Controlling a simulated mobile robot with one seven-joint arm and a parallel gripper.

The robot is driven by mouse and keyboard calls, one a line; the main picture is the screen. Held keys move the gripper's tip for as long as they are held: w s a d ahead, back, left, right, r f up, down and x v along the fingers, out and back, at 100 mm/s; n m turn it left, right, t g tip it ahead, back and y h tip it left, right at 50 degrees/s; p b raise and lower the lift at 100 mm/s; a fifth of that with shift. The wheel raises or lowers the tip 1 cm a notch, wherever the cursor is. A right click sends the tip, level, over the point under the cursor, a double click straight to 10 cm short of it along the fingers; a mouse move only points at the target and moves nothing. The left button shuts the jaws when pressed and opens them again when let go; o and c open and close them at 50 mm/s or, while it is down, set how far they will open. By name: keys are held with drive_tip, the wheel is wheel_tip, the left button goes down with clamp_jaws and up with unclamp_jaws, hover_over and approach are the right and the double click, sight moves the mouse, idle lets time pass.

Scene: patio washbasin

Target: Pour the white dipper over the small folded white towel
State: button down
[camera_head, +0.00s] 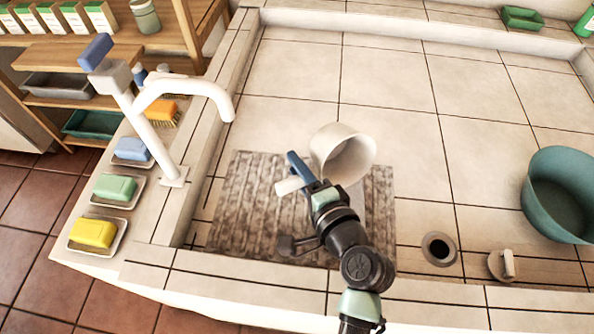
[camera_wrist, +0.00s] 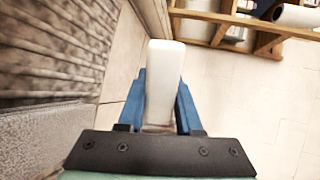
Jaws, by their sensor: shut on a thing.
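The white dipper (camera_head: 330,148) is held above the basin, its cup tilted on its side with the mouth facing right and toward the head camera. No water shows in the visible part of the cup. My gripper (camera_head: 300,180) is shut on the dipper's white handle, which also shows between the blue fingers in the wrist view (camera_wrist: 163,85). I do not make out the small folded white towel in either view; the dipper, gripper and arm hide part of the basin.
A grey-brown slatted mat (camera_head: 235,205) lies under the gripper. A white faucet (camera_head: 160,130) stands left, beside soap dishes with yellow (camera_head: 92,232), green and blue bars. A teal basin (camera_head: 565,195) stands right, near a drain hole (camera_head: 439,249) and white plug (camera_head: 502,265). Tiles behind are clear.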

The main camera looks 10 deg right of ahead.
drive_tip(key=shift+s+d+f+t+y+b, duration=0.15)
drive_tip(key=shift+s+t+b, duration=0.3)
drive_tip(key=shift+b, duration=1.65)
drive_tip(key=shift+s+d+f+t+y+b, duration=0.15)
drive_tip(key=shift+t+b, duration=0.5)
drive_tip(key=shift+b, duration=1.4)
drive_tip(key=t+b, duration=0.1)
drive_tip(key=b, duration=0.3)
drive_tip(key=s+t+y+b, duration=0.1)
drive_tip(key=b, duration=0.4)
drive_tip(key=shift+s+d+r+t, duration=0.1)
drive_tip(key=shift+t, duration=0.3)
drive_tip(key=shift+s+r+b, duration=0.15)
drive_tip(key=shift+r+b, duration=0.1)
drive_tip(key=shift+b, duration=0.3)
